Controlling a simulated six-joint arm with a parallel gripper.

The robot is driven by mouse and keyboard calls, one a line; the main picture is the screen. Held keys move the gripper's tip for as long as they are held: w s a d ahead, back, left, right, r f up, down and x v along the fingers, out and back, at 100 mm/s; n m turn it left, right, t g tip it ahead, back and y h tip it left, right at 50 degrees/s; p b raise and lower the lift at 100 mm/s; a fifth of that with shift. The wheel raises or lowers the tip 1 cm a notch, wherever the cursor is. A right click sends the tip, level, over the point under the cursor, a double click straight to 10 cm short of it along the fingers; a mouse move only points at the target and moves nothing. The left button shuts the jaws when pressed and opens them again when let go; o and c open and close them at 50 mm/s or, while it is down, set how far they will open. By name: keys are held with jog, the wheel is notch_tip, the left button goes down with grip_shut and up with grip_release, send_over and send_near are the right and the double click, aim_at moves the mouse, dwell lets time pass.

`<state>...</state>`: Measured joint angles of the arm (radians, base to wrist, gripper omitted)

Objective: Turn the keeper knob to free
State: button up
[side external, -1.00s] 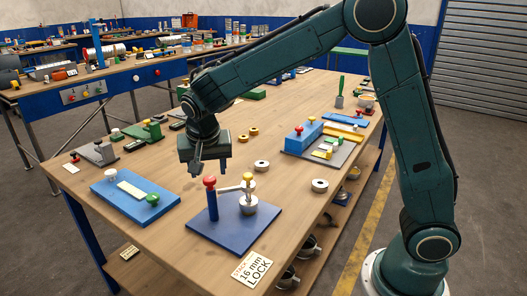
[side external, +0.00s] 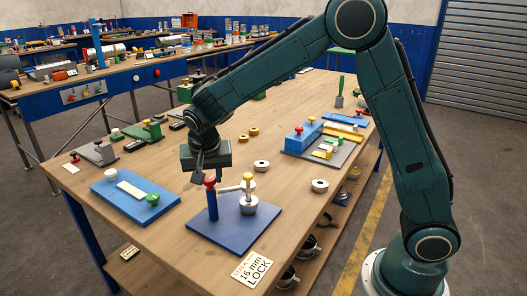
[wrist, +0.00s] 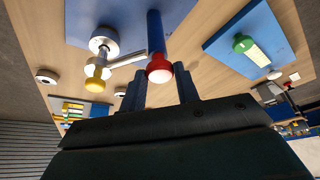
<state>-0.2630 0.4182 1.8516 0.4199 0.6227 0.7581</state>
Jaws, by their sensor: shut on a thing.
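The red knob (side external: 210,180) sits on top of a blue post (side external: 212,206) on a dark blue plate (side external: 262,228). A light grey keeper arm (side external: 231,189) reaches from the post to the yellow-topped spindle (side external: 248,177), which stands over a grey disc stack (side external: 247,207). My gripper (side external: 204,176) is at the red knob from above. In the wrist view, the red knob (wrist: 159,70) shows between the two fingers of my gripper (wrist: 161,90), which are shut on it. The keeper arm (wrist: 128,60) still points to the yellow knob (wrist: 95,84).
A light blue plate (side external: 112,202) with a green knob (side external: 153,199) lies left of the post. A card (side external: 252,268) reading "16 mm LOCK" lies at the front. Loose grey rings (side external: 320,185) lie to the right. A grey base with blocks (side external: 335,155) stands farther right.

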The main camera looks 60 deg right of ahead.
jog(key=shift+d+n, duration=0.1)
jog(key=shift+n, duration=0.4)
jog(key=n+y, duration=0.1)
jog(key=n, duration=0.2)
jog(key=shift+s+d+t, duration=0.1)
jog(key=shift+t, duration=0.3)
jog(key=n+y, duration=0.1)
jog(key=n, duration=0.1)
jog(key=n+y, duration=0.1)
jog(key=n, duration=0.2)
jog(key=shift+d+t, duration=0.15)
jog(key=shift+t, duration=0.15)
jog(key=n+y, duration=0.1)
jog(key=n, duration=0.1)
jog(key=n+y, duration=0.1)
jog(key=n, duration=0.1)
jog(key=shift+d+n, duration=0.2)
jog(key=shift+n, duration=0.1)
jog(key=n+g+y, duration=0.1)
jog(key=n, duration=0.3)
jog(key=shift+d, duration=0.1)
jog(key=shift+n+g, duration=0.3)
jog(key=o, duration=1)
jog(key=shift+r, duration=0.1)
